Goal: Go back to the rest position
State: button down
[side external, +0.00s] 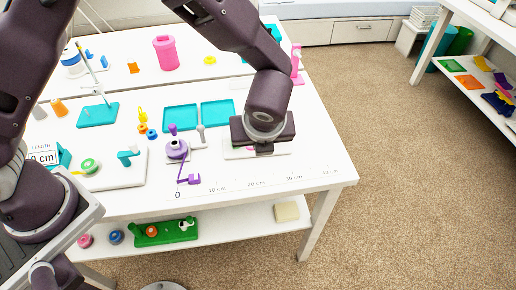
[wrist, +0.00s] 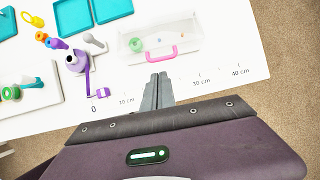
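My gripper (side external: 265,148) hangs over the right part of the white table in the side view, above a low clear box. In the wrist view its two grey fingers (wrist: 158,92) are together, with nothing seen between them. The clear box (wrist: 150,38) has a pink handle (wrist: 160,54) and holds a green round piece and other small pieces. The fingertips appear just short of the handle in the picture; I cannot tell the height gap. In the side view my gripper hides much of the box.
A purple spool device (side external: 177,150) and a ruler scale (side external: 254,184) are near my gripper. Teal trays (side external: 181,118), a pink canister (side external: 166,52) and a white board (side external: 122,168) share the table. The table's right edge is close; carpet (side external: 410,180) lies beyond.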

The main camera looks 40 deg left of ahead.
jog(key=s+a+r+n+h, duration=0.1)
jog(key=s+a+r+n, duration=0.3)
jog(key=a+r+n, duration=0.3)
jog(key=s+a+r+n+h, duration=0.1)
jog(key=s+a+r+n, duration=0.25)
jog(key=r+n, duration=0.45)
jog(key=s+a+r+n+t+h, duration=0.1)
jog(key=s+a+r+n, duration=0.2)
jog(key=s+n, duration=0.35)
jog(key=s+a+r+n+t+h, duration=0.1)
jog(key=s+a+r+n, duration=0.15)
jog(key=s+n, duration=0.45)
jog(key=w+d+f+m+g, duration=0.1)
jog(key=w+d+m+g, duration=0.25)
jog(key=w, duration=0.65)
jog(key=w+d+f+m+g, duration=0.2)
jog(key=w+d+m, duration=0.2)
jog(key=w, duration=0.7)
jog(key=w+d+f+m+g, duration=0.1)
jog(key=w+d+f+m, duration=0.25)
jog(key=w+f, duration=0.4)
jog(key=shift+n, duration=0.25)
jog(key=f, duration=0.4)
jog(key=s+d+f, duration=0.1)
jog(key=f, duration=0.4)
jog(key=s+f, duration=0.1)
jog(key=f, duration=0.4)
jog(key=shift+s+d, duration=0.15)
jog(key=shift+s, duration=0.1)
jog(key=shift+f, duration=0.75)
